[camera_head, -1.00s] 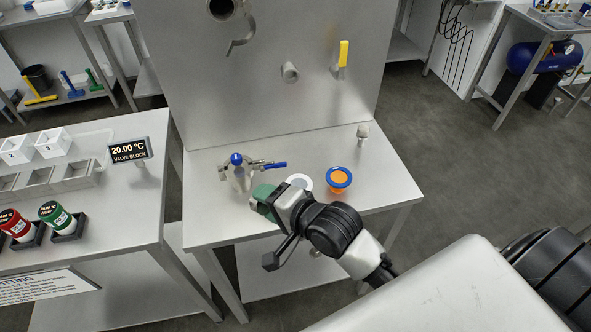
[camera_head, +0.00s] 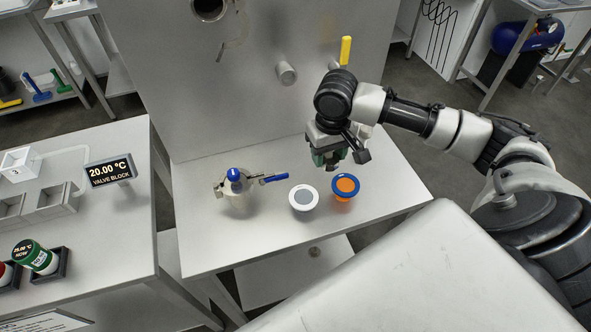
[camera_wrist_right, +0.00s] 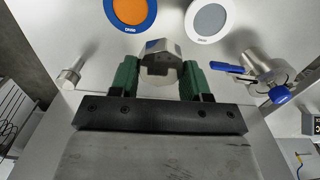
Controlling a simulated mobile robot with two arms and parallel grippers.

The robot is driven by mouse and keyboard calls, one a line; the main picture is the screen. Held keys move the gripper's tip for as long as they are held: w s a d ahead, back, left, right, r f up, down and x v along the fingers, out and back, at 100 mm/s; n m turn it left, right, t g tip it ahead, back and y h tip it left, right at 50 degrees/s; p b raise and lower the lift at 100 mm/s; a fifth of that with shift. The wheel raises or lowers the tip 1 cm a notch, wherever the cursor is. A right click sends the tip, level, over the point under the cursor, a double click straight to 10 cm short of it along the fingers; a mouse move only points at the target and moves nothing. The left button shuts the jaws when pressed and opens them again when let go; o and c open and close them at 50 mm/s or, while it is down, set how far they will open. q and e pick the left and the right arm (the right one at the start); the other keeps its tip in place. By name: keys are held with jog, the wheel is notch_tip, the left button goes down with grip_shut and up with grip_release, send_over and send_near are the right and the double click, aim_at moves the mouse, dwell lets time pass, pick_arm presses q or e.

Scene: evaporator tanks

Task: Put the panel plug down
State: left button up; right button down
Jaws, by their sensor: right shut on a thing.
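My right gripper (camera_head: 328,162) is over the back right part of the steel table, in front of the upright panel. In the right wrist view its green fingers (camera_wrist_right: 160,82) are shut on a shiny faceted metal piece, the panel plug (camera_wrist_right: 160,60). The plug is held at the fingertips, with the table behind it in that view. In the head view the plug is mostly hidden by the gripper, and I cannot tell its exact height above the table. My left gripper is not in view.
A white-rimmed grey disc (camera_head: 304,198) and a blue-rimmed orange one (camera_head: 345,187) stand in front of the gripper. A blue-handled valve (camera_head: 235,182) is left. The table's front middle (camera_head: 240,245) is clear.

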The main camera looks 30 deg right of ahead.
jog(key=w+f, duration=0.2)
jog(key=w, duration=0.1)
jog(key=w+f, duration=0.2)
jog(key=w, duration=0.2)
jog(key=w+f+p, duration=0.1)
jog(key=w+f, duration=0.1)
jog(key=w, duration=0.2)
jog(key=shift+w+f, duration=0.15)
jog(key=shift+f, duration=0.15)
jog(key=shift+f+p, duration=0.45)
jog(key=shift+f, duration=1.65)
jog(key=c, duration=0.5)
grip_release()
notch_tip(320, 180, up, 12)
jog(key=b, duration=0.1)
jog(key=shift+b, duration=0.4)
